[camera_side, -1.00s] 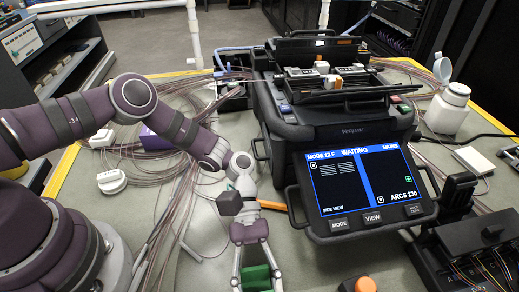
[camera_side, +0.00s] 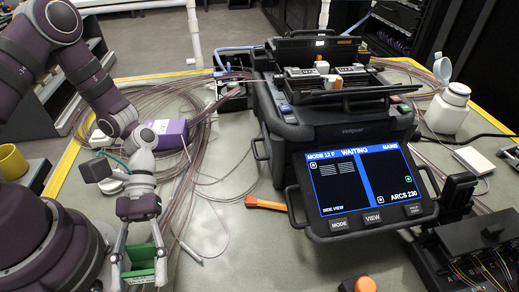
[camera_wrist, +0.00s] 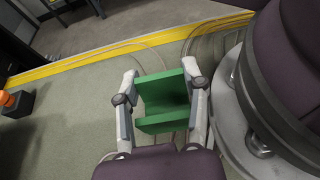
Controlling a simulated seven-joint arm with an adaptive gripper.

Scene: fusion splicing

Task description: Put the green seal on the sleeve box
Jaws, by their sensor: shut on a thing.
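The green seal is a green, angular, channel-like piece (camera_side: 139,262), low at the left in the side view. My gripper (camera_side: 138,270) is shut on it, with one finger on each side. In the wrist view the green seal (camera_wrist: 162,122) sits between both fingers of my gripper (camera_wrist: 160,90), above the bench mat. A purple box (camera_side: 170,135) with a white label stands behind my wrist in the side view and may be the sleeve box. My gripper is in front of it and apart from it. My arm hides part of its left side.
The black splicer (camera_side: 340,140) with its lit screen stands right of centre. Loose fibre coils (camera_side: 205,120) lie around the purple box. An orange-handled tool (camera_side: 265,204) lies by the splicer. A yellow cup (camera_side: 12,162) is at far left.

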